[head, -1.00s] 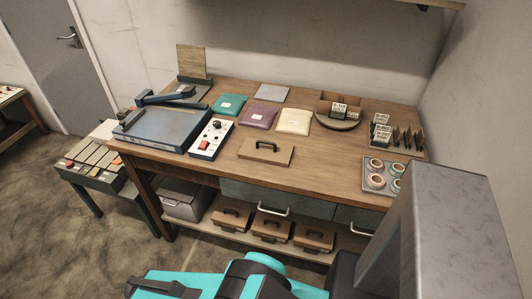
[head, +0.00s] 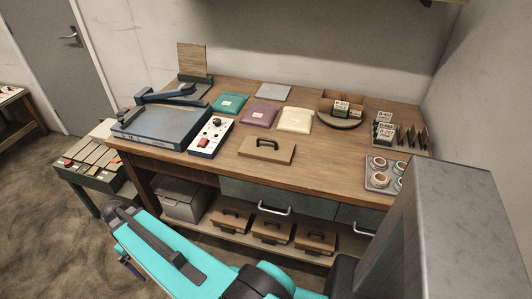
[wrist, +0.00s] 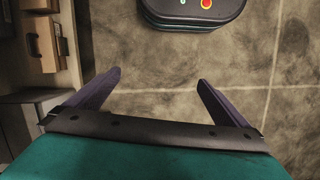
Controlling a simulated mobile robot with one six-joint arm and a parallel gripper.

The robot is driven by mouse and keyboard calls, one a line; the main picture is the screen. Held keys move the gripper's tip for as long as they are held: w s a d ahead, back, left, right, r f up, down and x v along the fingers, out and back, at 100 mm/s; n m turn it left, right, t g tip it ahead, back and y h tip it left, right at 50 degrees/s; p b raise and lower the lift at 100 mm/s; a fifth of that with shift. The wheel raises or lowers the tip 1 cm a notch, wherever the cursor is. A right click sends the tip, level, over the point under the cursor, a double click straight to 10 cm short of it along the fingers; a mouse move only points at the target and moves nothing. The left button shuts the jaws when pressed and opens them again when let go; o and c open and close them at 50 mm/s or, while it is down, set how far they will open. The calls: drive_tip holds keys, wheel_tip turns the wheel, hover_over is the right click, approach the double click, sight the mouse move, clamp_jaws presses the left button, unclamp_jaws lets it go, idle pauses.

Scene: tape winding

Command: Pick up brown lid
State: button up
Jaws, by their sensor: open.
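The brown lid (head: 267,149) lies flat on the front middle of the wooden workbench, with a dark handle on top. My gripper (wrist: 152,88) is open and empty in the wrist view, its two dark fingers spread over the bare floor. The lid does not show in the wrist view. In the head view my teal arm reaches low in front of the bench, and the gripper's fingertips cannot be made out there.
A control box (head: 211,137) and a blue machine (head: 160,125) are left of the lid. Teal, purple and cream pouches lie behind it. A tray of tape rolls (head: 385,172) is at right. Several brown boxes (head: 272,229) with handles sit on the lower shelf.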

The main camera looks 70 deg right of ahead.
sight(267, 145)
drive_tip(key=d+r+m+t+h+b, duration=0.1)
drive_tip(key=d+r+t+b, duration=0.1)
drive_tip(key=d+r, duration=1.1)
drive_tip(key=d+r+m+t+h+b, duration=0.1)
drive_tip(key=d+r+b, duration=0.1)
drive_tip(key=d+r, duration=1.05)
drive_tip(key=s+d+r+g+p, duration=0.1)
drive_tip(key=s+d+r, duration=0.3)
drive_tip(key=s+d+r+n+g+p, duration=0.1)
drive_tip(key=s+d+r, duration=0.3)
drive_tip(key=shift+s+d+r+n, duration=0.1)
drive_tip(key=shift+d+r+n, duration=0.2)
drive_tip(key=shift+d+r, duration=0.05)
drive_tip(key=s+d+r+n+g+p, duration=0.1)
drive_tip(key=s+d+r, duration=0.1)
drive_tip(key=s+d, duration=0.2)
drive_tip(key=s+d+r+n+g+y+p, duration=0.1)
drive_tip(key=s+d+p, duration=0.1)
drive_tip(key=s+d, duration=0.3)
drive_tip(key=s, duration=0.4)
drive_tip(key=shift+s+d+r+g, duration=0.15)
drive_tip(key=shift+s+r+g, duration=0.15)
drive_tip(key=shift+r, duration=0.1)
drive_tip(key=shift+w, duration=0.1)
